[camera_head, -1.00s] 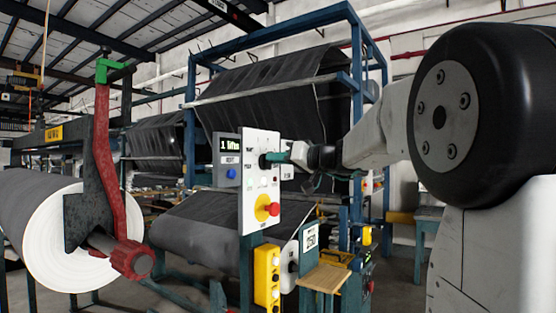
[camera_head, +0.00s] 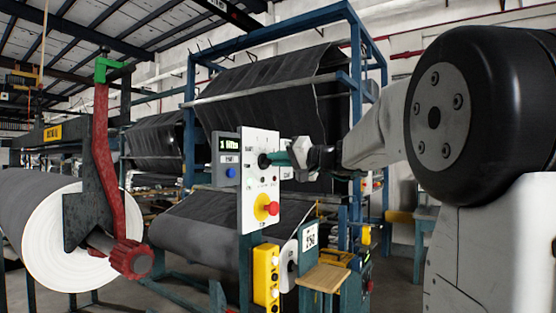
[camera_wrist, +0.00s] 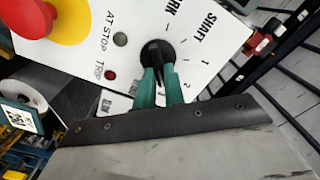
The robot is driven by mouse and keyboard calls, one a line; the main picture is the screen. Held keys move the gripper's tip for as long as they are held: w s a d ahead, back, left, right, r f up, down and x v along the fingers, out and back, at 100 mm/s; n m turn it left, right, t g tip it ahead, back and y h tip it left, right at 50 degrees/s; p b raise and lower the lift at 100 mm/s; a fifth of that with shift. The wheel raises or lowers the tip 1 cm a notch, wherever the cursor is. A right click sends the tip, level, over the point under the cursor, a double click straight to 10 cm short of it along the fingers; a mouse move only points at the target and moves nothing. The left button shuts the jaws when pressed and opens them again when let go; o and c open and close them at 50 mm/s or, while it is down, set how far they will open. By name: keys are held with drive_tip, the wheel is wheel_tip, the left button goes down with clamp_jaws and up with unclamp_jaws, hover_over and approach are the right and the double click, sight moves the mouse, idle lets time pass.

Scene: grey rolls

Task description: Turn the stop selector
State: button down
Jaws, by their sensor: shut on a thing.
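The stop selector is a black rotary knob (camera_wrist: 157,52) on a white panel (camera_head: 259,200). It also shows as a small dark knob (camera_head: 264,161) at the panel's upper part in the head view. My gripper (camera_wrist: 160,80) has teal fingers on both sides of the knob's grip and is shut on it. In the head view my gripper (camera_head: 277,159) reaches the panel from the right. Printed words near the knob include "SHAFT", "AT STOP" and "TRIP". The fingers cover part of the knob, so I cannot tell which mark it points to.
A red mushroom button on a yellow base (camera_head: 267,208) sits below the knob. A small display with a blue button (camera_head: 228,162) stands left of the panel. A yellow button box (camera_head: 266,275) is beneath. A large roll with a red lever (camera_head: 103,160) is at left.

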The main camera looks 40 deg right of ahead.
drive_tip(key=shift+d+f+m, duration=0.1)
drive_tip(key=shift+m, duration=0.8)
drive_tip(key=c, duration=1.5)
unclamp_jaws()
drive_tip(key=v, duration=0.8)
drive_tip(key=shift+w+m, duration=0.1)
drive_tip(key=shift+m, duration=0.2)
